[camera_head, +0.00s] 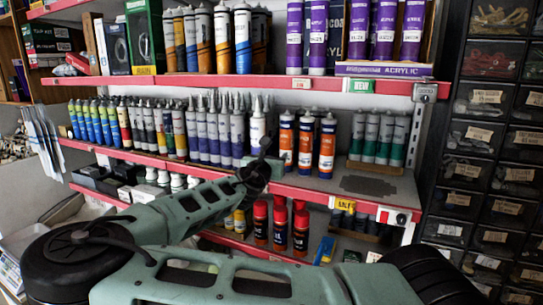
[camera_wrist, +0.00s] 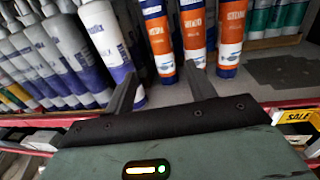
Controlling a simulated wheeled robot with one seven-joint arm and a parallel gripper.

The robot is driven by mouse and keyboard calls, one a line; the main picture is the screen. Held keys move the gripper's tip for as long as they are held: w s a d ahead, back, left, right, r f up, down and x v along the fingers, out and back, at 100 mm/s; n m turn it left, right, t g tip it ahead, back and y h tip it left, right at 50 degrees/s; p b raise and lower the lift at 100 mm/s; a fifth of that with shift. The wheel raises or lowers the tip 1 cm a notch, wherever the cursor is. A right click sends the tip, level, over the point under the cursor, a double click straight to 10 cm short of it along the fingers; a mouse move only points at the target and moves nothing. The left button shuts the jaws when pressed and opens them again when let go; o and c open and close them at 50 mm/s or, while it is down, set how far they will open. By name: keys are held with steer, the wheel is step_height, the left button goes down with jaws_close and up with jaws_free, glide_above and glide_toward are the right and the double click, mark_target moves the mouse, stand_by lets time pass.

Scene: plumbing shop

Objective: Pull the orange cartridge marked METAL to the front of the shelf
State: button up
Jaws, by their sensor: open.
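Three orange cartridges with white bands stand upright side by side on the middle shelf: the left one (camera_head: 286,140), the middle one (camera_head: 306,143) and the right one (camera_head: 327,148). They also show in the wrist view as left (camera_wrist: 157,35), middle (camera_wrist: 193,30) and right (camera_wrist: 232,40). Their small lettering is too blurred to tell which says METAL. My gripper (camera_wrist: 161,69) is open and empty, at the shelf's front edge. In the wrist view its fingers point toward the left orange cartridge and an adjacent white and purple cartridge (camera_wrist: 103,32), with the left finger overlapping the latter.
Grey and purple cartridges (camera_head: 212,130) crowd the shelf left of the orange ones. Green-based grey cartridges (camera_head: 370,138) stand to the right, behind a bare dark patch (camera_head: 369,185). The red shelf edge (camera_head: 330,199) runs along the front. Red cans (camera_head: 300,230) stand below.

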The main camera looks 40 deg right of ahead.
mark_target(285, 142)
steer(key=p+x, duration=0.6)
steer(key=x, duration=1)
steer(key=shift+w+d+f, duration=0.1)
steer(key=shift+w+d, duration=0.25)
steer(key=shift+d, duration=0.25)
